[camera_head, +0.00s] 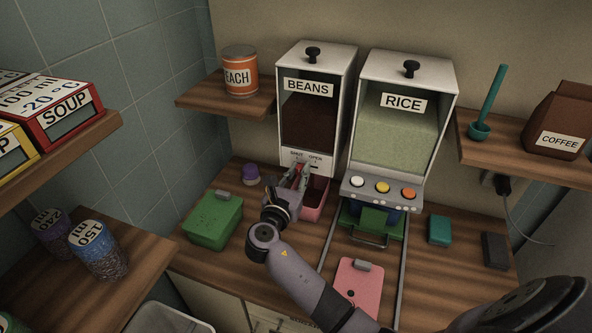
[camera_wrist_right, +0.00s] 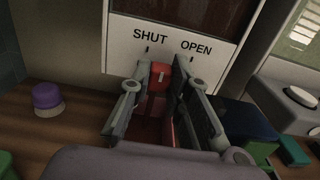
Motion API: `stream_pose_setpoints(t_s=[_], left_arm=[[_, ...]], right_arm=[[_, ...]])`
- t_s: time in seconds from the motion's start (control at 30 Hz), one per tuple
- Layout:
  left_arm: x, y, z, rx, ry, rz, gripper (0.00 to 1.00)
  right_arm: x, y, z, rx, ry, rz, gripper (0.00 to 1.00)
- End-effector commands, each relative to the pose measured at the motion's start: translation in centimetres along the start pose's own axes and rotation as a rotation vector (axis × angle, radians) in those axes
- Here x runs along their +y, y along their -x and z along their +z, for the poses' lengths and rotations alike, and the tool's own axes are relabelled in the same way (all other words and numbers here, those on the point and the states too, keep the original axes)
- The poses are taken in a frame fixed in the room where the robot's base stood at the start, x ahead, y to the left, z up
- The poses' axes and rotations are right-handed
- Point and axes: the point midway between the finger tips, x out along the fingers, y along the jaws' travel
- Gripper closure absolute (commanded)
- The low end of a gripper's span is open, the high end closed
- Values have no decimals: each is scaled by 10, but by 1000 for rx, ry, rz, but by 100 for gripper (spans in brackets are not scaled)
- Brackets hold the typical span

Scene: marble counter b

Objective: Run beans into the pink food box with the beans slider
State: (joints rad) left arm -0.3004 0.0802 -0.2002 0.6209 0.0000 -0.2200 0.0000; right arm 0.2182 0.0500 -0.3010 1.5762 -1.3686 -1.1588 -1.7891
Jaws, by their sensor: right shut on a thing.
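The beans dispenser (camera_head: 317,73) stands at the back, with dark beans behind its window (camera_head: 308,122). Its red slider knob (camera_wrist_right: 160,77) is between the fingers of my right gripper (camera_wrist_right: 163,85), below the SHUT and OPEN labels and nearer the SHUT mark. My right gripper (camera_head: 294,178) is shut on the knob in the head view too, where its fingers hide most of it. The pink food box (camera_head: 315,198) sits open under the dispenser, partly hidden by my gripper. I cannot see its inside clearly. My left gripper is out of view.
A pink lid (camera_head: 358,287) lies on the counter in front. A green box (camera_head: 213,220) and a purple-capped item (camera_wrist_right: 47,98) stand left. Shelves flank both sides.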

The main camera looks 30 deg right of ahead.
Motion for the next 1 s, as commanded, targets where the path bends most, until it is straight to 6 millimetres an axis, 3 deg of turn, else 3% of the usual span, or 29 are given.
stream_pose_setpoints(t_s=[0.03,0.07,0.33,0.73,1.0], left_arm=[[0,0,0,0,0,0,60],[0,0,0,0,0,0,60],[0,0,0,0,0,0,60],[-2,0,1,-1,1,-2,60],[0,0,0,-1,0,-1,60]], right_arm=[[0,0,0,0,-2,0,100],[0,0,0,0,-2,0,81],[0,0,0,0,-1,0,63],[0,6,0,0,-1,1,62],[0,56,-1,3,-2,2,62]])
